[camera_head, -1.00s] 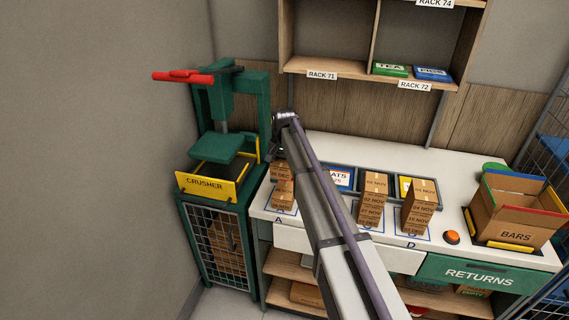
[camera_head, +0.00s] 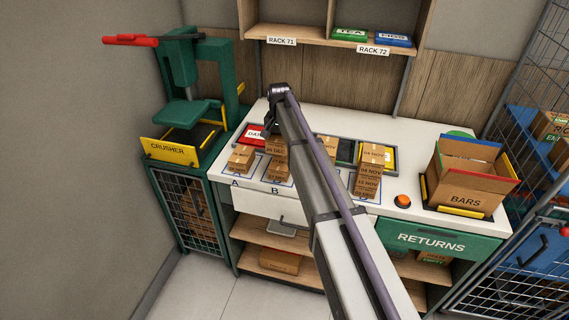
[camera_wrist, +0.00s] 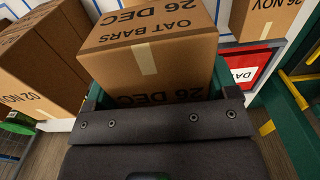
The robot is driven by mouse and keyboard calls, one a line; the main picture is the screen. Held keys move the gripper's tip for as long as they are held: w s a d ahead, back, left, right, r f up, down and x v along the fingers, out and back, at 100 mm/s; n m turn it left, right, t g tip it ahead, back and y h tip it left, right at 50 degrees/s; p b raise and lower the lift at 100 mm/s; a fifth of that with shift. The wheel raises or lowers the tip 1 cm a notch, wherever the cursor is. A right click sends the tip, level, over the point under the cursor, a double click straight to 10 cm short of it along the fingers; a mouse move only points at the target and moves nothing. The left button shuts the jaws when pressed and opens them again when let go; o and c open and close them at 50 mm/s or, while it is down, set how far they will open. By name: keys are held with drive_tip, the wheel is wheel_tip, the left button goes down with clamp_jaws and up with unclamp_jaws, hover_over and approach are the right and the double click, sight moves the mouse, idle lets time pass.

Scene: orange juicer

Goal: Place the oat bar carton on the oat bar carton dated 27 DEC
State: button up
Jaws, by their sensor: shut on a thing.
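My gripper (camera_head: 271,127) is shut on an oat bar carton (camera_wrist: 150,50), brown cardboard marked OAT BARS 26 DEC. The held carton also shows in the head view (camera_head: 275,148), over spot B; brown carton (camera_head: 275,171) shows below it, and I cannot tell whether they touch. A small carton (camera_head: 240,158) stands at spot A; a carton marked 26 NOV (camera_wrist: 262,18) shows at upper right in the wrist view. A carton marked 02 NOV (camera_wrist: 35,65) stands left there. A stack (camera_head: 369,172) with 04 NOV on top stands at D. I cannot read 27 DEC anywhere.
The green crusher (camera_head: 185,110) stands at the left. An open BARS box (camera_head: 466,180) and an orange button (camera_head: 402,201) are at the counter's right. A shelf (camera_head: 310,42) hangs above. My arm hides much of the stack (camera_head: 327,147) at C.

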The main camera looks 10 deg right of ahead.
sight(281, 161)
drive_tip(key=f+b, duration=0.1)
drive_tip(key=f, duration=0.2)
drive_tip(key=shift+d+f+b, duration=0.2)
drive_tip(key=shift+f+b, duration=2.05)
drive_tip(key=o, duration=0.9)
drive_tip(key=shift+r, duration=0.1)
wheel_tip(281, 161, up, 13)
drive_tip(key=p, duration=1.3)
drive_tip(key=shift+s, duration=0.1)
drive_tip(key=shift+f, duration=0.25)
drive_tip(key=s+n, duration=0.5)
drive_tip(key=s, duration=3.1)
wheel_tip(281, 161, down, 6)
drive_tip(key=b, duration=0.6)
drive_tip(key=shift+f+b, duration=0.25)
drive_tip(key=shift+b, duration=0.15)
